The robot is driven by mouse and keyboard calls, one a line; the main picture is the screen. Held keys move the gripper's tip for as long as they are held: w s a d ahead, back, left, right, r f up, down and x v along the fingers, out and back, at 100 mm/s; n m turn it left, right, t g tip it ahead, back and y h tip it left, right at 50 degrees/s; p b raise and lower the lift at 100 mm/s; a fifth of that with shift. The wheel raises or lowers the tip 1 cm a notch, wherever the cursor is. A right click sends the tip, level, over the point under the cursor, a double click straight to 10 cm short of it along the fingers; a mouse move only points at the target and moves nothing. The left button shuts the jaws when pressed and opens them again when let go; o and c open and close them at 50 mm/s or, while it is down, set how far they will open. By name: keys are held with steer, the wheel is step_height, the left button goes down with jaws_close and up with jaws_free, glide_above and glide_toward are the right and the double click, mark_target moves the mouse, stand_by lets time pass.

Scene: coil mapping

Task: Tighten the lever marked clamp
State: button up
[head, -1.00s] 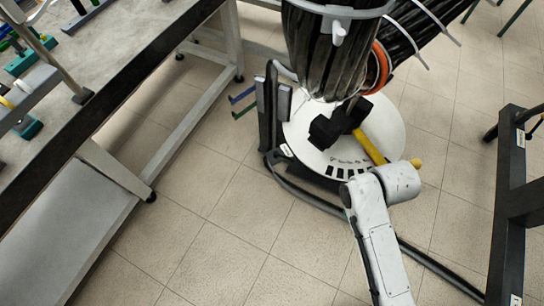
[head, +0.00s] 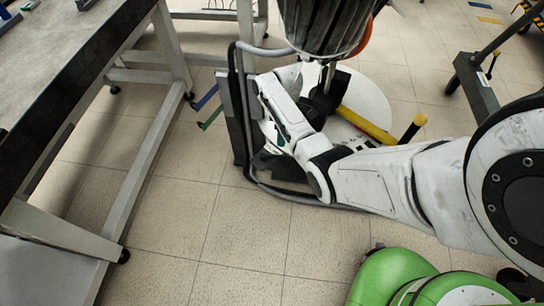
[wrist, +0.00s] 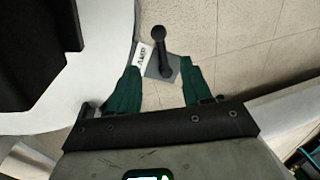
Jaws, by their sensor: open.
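The lever (wrist: 163,42) is dark with a round knob and rises from a small grey plate (wrist: 152,71) in the wrist view. A white label (wrist: 143,54) with dark marks sits beside the plate; I cannot read it surely. My gripper (wrist: 159,68) is open, with one green finger on each side of the plate and lever, apart from them as far as I can see. In the head view my gripper (head: 275,138) is by the left edge of the round white base; the lever is hidden there behind my arm.
The round white base (head: 372,95) carries a yellow bar (head: 365,124) and a dark bundle (head: 322,22) above. A dark upright (head: 240,115) and a cable stand left of it. A workbench (head: 75,50) is at the left.

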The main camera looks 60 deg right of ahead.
mark_target(274, 157)
steer(key=f+b, duration=0.1)
steer(key=f, duration=0.2)
steer(key=a+f+b, duration=0.1)
steer(key=f, duration=0.2)
steer(key=a+f+b, duration=0.1)
steer(key=f, duration=0.2)
steer(key=shift+s+f, duration=0.3)
steer(key=shift+f, duration=0.05)
jaws_close()
